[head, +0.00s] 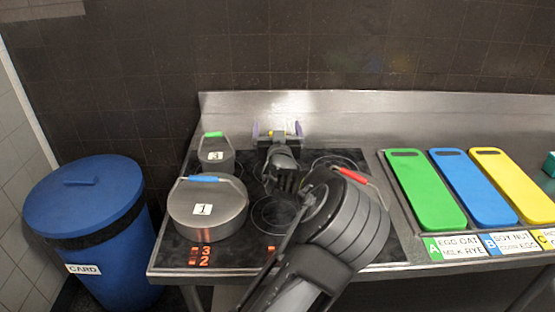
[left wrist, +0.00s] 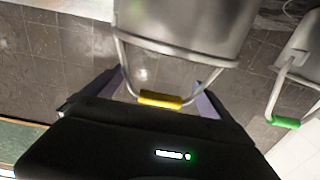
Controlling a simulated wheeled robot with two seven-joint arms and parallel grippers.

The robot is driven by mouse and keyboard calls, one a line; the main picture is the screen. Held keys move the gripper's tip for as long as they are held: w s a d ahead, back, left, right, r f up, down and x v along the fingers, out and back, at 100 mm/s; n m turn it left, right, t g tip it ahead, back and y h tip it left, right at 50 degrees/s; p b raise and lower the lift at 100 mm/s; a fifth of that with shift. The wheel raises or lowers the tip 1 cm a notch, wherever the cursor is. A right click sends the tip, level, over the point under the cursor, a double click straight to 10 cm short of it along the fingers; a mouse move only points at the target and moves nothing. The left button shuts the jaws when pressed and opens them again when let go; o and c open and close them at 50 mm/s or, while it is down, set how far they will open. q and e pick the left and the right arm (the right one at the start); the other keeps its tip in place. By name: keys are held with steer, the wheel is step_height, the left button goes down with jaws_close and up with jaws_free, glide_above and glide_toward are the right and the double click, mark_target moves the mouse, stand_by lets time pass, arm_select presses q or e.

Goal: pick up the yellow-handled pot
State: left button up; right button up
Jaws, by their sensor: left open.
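Whether a finger touches the handle wire, I cannot tell. My right gripper is not in view.
A blue-handled pot (head: 207,213) and a green-handled pot (head: 216,159) stand on the hob's left. A red handle (head: 352,176) shows beside my arm. Green (head: 425,190), blue (head: 473,188) and yellow (head: 514,185) boards lie right. A blue bin (head: 88,225) stands left.

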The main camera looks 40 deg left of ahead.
arm_select(q)
steer(key=shift+c, duration=0.6)
jaws_close()
stand_by(0.8)
steer(key=shift+r, duration=0.15)
step_height(320, 180, up, 10)
steer(key=shift+b, duration=0.35)
stand_by(0.5)
